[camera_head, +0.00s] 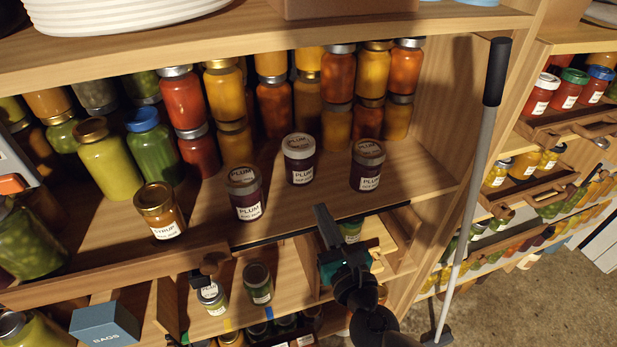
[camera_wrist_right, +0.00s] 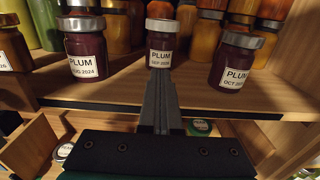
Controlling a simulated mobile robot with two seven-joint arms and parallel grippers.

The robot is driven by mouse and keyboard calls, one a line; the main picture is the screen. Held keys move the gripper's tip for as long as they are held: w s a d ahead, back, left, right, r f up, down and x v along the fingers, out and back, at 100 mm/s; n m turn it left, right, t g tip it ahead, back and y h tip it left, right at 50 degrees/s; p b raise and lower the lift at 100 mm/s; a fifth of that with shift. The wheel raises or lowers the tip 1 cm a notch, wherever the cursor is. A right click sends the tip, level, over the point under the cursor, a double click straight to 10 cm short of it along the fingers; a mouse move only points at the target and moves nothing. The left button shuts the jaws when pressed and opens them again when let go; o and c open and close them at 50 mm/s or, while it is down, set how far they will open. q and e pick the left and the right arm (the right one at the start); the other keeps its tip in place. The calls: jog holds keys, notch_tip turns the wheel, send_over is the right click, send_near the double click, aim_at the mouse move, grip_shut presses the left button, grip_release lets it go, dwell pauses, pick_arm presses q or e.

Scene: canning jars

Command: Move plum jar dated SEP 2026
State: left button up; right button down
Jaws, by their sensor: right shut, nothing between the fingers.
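Three dark plum jars stand upright on the wooden shelf. The middle plum jar (camera_head: 300,170) is set a little further back. In the right wrist view its label (camera_wrist_right: 160,57) seems to read SEP 2026, in small print. The left plum jar (camera_head: 247,202) reads AUG 2024 in the wrist view (camera_wrist_right: 86,55). The right plum jar (camera_head: 367,178) shows OCT and a partly unclear year in the wrist view (camera_wrist_right: 233,62). My right gripper (camera_head: 321,210) is shut and empty at the shelf's front edge. In the wrist view its fingertips (camera_wrist_right: 160,74) point at the middle jar, overlapping just below its label.
A syrup jar (camera_head: 160,210) stands left of the plum jars. Rows of stacked orange and yellow jars (camera_head: 274,105) fill the back. Bare shelf (camera_head: 415,165) lies right of the plum jars. A grey pole (camera_head: 472,190) leans at the right.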

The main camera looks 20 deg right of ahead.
aim_at(303, 172)
jog(key=w, duration=0.8)
jog(key=shift+a+p, duration=0.1)
jog(key=shift+p, duration=0.3)
pick_arm(q)
jog(key=shift+w+a+r, duration=0.3)
jog(key=shift+w+r, duration=0.15)
jog(key=shift+r, duration=0.15)
pick_arm(e)
jog(key=shift+w, duration=0.85)
jog(key=w+b, duration=0.2)
jog(key=w, duration=0.8)
jog(key=shift+a, duration=0.1)
pick_arm(q)
notch_tip(303, 172, down, 2)
jog(key=shift+s+f, duration=0.1)
jog(key=shift+f, duration=0.05)
pick_arm(e)
jog(key=shift+s, duration=0.1)
